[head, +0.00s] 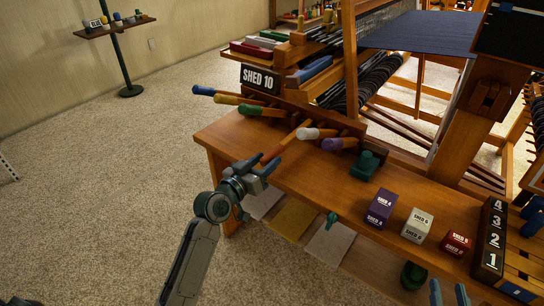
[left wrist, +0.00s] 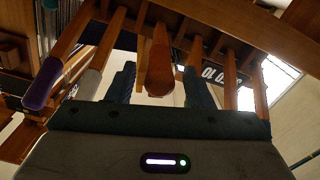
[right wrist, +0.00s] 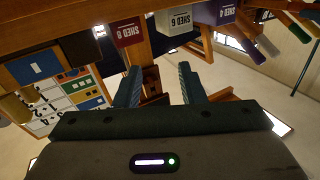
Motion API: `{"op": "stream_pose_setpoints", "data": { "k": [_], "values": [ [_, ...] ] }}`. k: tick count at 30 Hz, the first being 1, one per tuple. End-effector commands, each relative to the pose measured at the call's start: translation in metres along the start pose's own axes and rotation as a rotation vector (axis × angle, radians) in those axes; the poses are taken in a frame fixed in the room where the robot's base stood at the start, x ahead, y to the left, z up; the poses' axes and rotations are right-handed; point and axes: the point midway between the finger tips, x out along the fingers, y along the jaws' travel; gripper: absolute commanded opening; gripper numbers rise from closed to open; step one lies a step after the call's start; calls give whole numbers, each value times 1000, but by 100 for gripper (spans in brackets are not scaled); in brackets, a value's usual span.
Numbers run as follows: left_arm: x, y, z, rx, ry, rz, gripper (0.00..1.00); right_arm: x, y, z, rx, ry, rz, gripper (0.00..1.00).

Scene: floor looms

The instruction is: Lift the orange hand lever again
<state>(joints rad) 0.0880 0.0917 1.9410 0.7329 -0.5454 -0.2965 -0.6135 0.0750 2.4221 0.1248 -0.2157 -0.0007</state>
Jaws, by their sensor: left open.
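The orange hand lever (head: 272,155) sticks out from the loom's front, between the green lever (head: 250,109) and the white lever (head: 308,133). My left gripper (head: 259,170) is at its outer end, in front of the wooden bench. In the left wrist view the orange handle (left wrist: 160,72) lies between the two open fingers (left wrist: 160,88), with a gap on each side. My right gripper (head: 450,293) is low at the bottom right of the head view. The right wrist view shows its fingers (right wrist: 160,85) apart with nothing held between them.
Blue (head: 203,90) and yellow (head: 226,99) levers are left of the green one; a purple lever (head: 338,144) is right of the white one. A SHED 10 sign (head: 260,79) stands above. Purple (head: 381,208), white (head: 416,224) and red (head: 456,243) blocks stand on the bench.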

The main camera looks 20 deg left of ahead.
Motion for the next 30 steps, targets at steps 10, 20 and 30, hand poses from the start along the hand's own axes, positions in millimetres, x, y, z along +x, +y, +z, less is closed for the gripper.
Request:
{"op": "stream_pose_setpoints", "data": {
  "k": [10, 20, 30],
  "values": [
    [36, 0, 0, -1, 0, 0, 47, 4, 0, -15, -11, 84, -1, 36],
    [37, 0, 0, 0, -1, 0, 35, 4, 0, -16, -11, 88, -1, 36],
    [37, 0, 0, 0, -1, 0, 0, 4, 0, -16, -11, 86, -1, 36]
  ]
}}
